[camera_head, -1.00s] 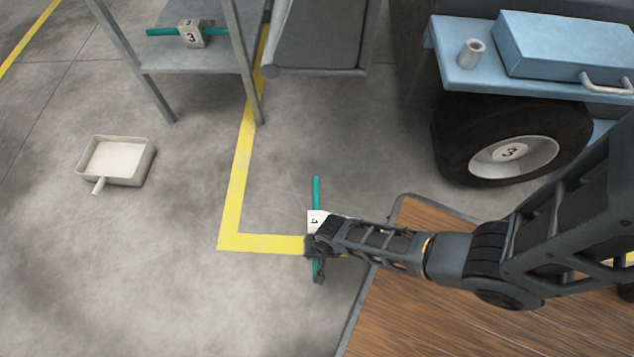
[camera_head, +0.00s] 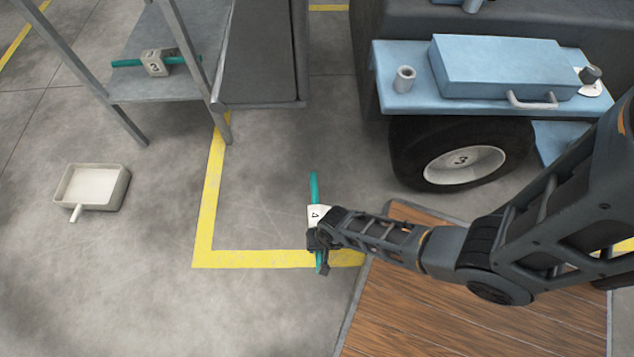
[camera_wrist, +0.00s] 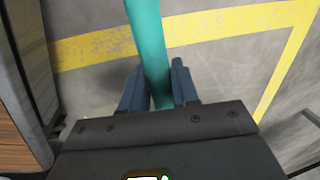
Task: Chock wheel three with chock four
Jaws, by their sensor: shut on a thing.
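Chock four (camera_head: 317,214) is a white block marked 4 on a teal bar, in the head view near the centre. My gripper (camera_head: 320,240) is shut on it and holds it in front of me, over the floor by the yellow line. In the wrist view the teal bar of chock four (camera_wrist: 148,40) passes between the fingers of my gripper (camera_wrist: 158,85); the white block is hidden there. Wheel three (camera_head: 462,163) is a black tyre with a pale hub marked 3, under the blue fender at the right. A gap of floor separates it from the chock.
A wooden platform (camera_head: 450,320) lies under my arm. Chock three (camera_head: 156,63) sits on a grey shelf (camera_head: 190,88) at the upper left. A white tray (camera_head: 125,185) stands on the left floor. A blue box (camera_head: 495,65) and a cup (camera_head: 404,78) are on the fender.

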